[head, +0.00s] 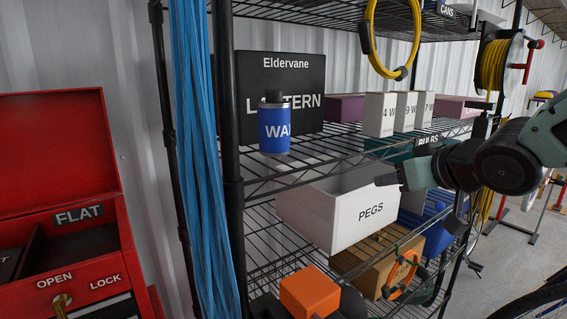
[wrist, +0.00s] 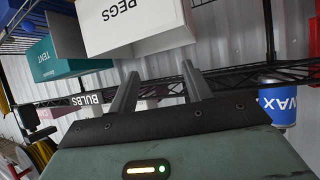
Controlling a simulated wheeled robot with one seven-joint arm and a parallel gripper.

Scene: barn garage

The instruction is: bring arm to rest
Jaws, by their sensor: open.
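My gripper (head: 388,180) is at the right in the head view, in front of the wire shelf and near the right end of the white PEGS box (head: 335,215). In the wrist view my gripper (wrist: 159,77) shows two dark fingers standing apart with nothing between them. The PEGS box (wrist: 140,25) appears upside down beyond the fingertips there. I cannot tell the exact gap between the fingers and the box.
The wire shelf holds a blue WAX can (head: 274,130), a black LANTERN box (head: 290,75) and several small white boxes (head: 380,113). A red toolbox (head: 60,160) stands left, blue cords (head: 193,150) hang nearby. Open floor (head: 505,255) shows at right.

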